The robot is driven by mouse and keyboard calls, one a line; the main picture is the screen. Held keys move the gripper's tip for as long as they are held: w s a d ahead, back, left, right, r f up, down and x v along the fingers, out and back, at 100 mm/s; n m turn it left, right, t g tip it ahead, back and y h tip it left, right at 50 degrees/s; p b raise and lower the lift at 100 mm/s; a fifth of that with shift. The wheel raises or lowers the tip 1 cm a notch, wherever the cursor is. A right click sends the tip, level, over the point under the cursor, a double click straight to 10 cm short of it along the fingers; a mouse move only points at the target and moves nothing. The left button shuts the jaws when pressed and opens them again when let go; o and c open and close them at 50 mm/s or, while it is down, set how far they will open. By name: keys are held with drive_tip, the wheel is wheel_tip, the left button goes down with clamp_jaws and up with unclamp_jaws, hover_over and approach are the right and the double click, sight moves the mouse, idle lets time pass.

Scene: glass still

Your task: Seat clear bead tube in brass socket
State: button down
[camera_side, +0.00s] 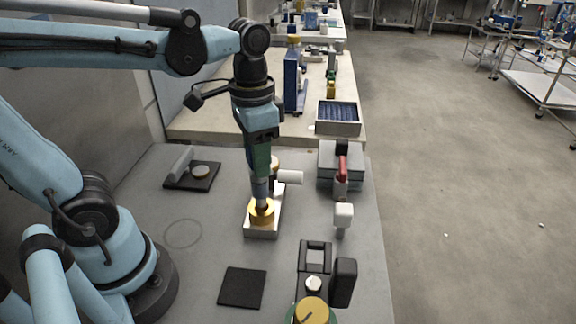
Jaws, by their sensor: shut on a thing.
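My gripper (262,172) points straight down over the small metal block (262,233) in the middle of the grey bench. It is shut on a narrow greyish, see-through piece, which I take to be the clear bead tube (261,189). The tube stands about upright, and its lower end is at the brass socket (262,217), a gold-coloured ring on the front of the block. The tube overlaps the socket's opening in this view. I cannot tell how deep it sits, and the fingertips are too small to make out.
A white cylinder (290,177) juts out right beside my gripper. A red-and-white fitting (342,180) and a grey box (327,165) stand further right. A black pad (242,288) and a black-framed device (315,257) are in front. A black plate (192,176) lies back left.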

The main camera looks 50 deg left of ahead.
drive_tip(key=shift+f, duration=1.5)
idle(1.1)
drive_tip(key=c, duration=1)
unclamp_jaws()
drive_tip(key=o, duration=0.6)
wheel_tip(320, 180, up, 12)
drive_tip(key=shift+r, duration=0.1)
